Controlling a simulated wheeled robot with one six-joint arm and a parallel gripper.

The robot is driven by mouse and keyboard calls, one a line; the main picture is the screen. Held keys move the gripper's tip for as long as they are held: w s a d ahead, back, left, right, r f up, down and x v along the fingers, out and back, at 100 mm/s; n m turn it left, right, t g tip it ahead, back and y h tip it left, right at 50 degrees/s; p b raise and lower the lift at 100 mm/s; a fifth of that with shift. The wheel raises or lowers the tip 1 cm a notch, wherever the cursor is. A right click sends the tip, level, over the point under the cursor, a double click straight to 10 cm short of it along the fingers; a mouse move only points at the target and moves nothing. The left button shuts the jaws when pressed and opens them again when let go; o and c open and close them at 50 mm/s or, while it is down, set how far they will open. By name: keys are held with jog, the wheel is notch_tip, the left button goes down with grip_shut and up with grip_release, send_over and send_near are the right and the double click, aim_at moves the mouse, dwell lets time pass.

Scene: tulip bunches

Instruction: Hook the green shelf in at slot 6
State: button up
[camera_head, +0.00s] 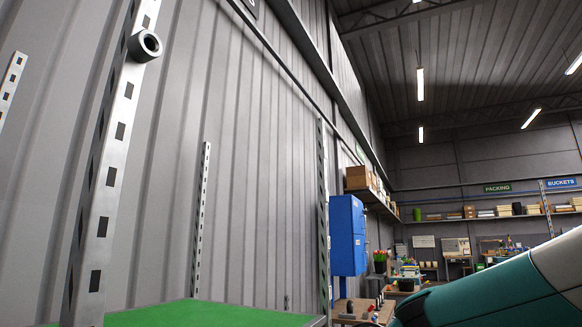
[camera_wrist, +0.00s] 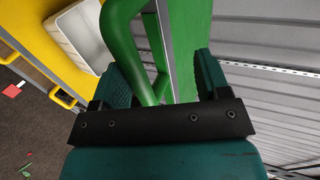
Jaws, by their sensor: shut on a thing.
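The green shelf (camera_head: 200,314) shows as a flat green top with a grey edge at the bottom of the head view, between slotted metal posts. In the wrist view the same shelf (camera_wrist: 192,30) runs away from me, with a green tube handle (camera_wrist: 120,35) along its metal edge. My gripper (camera_wrist: 162,80) is shut on the green shelf at this handle; the exact contact is partly hidden. The near left post (camera_head: 108,190) has a column of dark slots. No slot numbers are readable, and the shelf's hooks are hidden.
A ring-shaped part (camera_head: 145,46) sticks out high on the near post. Other slotted posts (camera_head: 200,220) and (camera_head: 323,220) stand by the corrugated wall. A yellow surface (camera_wrist: 60,20) with a white tray (camera_wrist: 80,38) lies left in the wrist view. A blue cabinet (camera_head: 347,235) hangs beyond.

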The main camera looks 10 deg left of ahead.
jog(key=shift+r, duration=0.2)
jog(key=v, duration=0.8)
jog(key=shift+p, duration=0.35)
jog(key=shift+s+f, duration=0.1)
jog(key=shift+f, duration=0.1)
